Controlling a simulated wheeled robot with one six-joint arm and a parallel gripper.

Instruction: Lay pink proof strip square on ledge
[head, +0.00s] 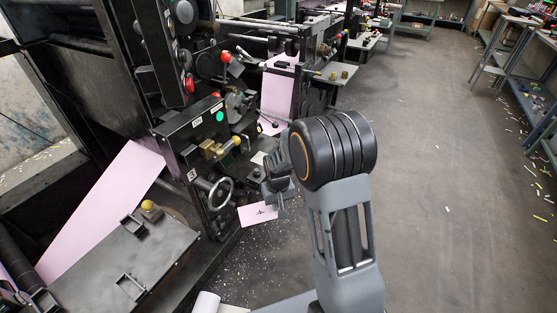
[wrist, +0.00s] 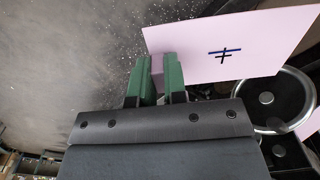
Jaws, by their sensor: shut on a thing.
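The pink proof strip (head: 258,213) hangs beside the handwheel of the dark press, at the press's aisle side. It carries a small dark cross mark. In the wrist view the strip (wrist: 275,40) extends to the right from the fingers, tilted, with a black and blue cross. My gripper (head: 272,193) is shut on the strip near one corner; its green fingers (wrist: 158,72) show in the wrist view. The strip looks held in the air over the speckled floor. I cannot tell for sure which surface is the ledge.
The handwheel (head: 219,194) stands close left of the strip. A green button (head: 220,117) and levers with red and yellow knobs stick out nearby. A pink web (head: 105,212) runs through the press. The floor (head: 440,190) to the right is open.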

